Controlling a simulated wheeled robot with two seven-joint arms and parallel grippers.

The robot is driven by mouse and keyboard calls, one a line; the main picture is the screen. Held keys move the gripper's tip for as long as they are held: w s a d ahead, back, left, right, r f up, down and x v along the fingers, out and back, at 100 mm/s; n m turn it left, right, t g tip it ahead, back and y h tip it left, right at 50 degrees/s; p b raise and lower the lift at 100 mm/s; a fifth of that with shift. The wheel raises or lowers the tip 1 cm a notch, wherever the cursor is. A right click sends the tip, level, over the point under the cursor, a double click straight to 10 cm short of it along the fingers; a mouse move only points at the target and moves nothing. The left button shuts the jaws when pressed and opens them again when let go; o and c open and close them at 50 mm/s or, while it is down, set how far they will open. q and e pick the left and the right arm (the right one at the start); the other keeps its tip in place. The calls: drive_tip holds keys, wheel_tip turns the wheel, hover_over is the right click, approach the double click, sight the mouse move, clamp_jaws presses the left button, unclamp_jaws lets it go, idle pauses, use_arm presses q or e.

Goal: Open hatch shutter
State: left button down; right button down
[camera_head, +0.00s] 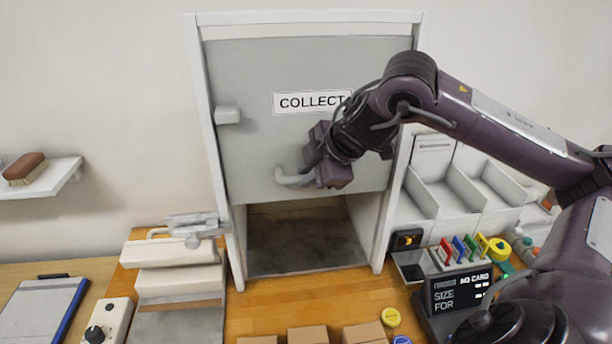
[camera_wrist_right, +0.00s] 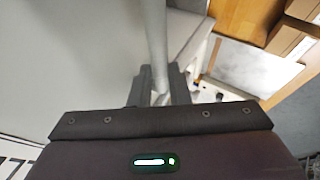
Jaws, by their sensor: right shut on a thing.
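The grey hatch shutter (camera_head: 240,150) with a COLLECT label stands in a white frame (camera_head: 215,180) in the head view. It is partly raised, with an open gap below its bottom edge showing the dark hatch floor (camera_head: 305,245). My right gripper (camera_head: 312,172) is shut on the grey shutter handle (camera_head: 290,179) near the shutter's lower edge. In the right wrist view the handle bar (camera_wrist_right: 155,45) runs down between the fingers (camera_wrist_right: 160,85). The gripper and wrist hide the handle's right part. My left gripper is not in view.
A white press-like device (camera_head: 175,268) stands left of the hatch. White bins (camera_head: 440,190), coloured cards (camera_head: 465,248) and a dark SIZE FOR display (camera_head: 462,293) stand on the right. Several cardboard boxes (camera_head: 308,335) line the front edge.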

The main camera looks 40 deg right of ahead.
drive_tip(key=shift+r, duration=0.15)
drive_tip(key=c, duration=1.4)
unclamp_jaws()
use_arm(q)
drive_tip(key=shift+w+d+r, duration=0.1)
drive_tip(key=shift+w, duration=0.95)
use_arm(e)
drive_tip(key=shift+o, duration=0.2)
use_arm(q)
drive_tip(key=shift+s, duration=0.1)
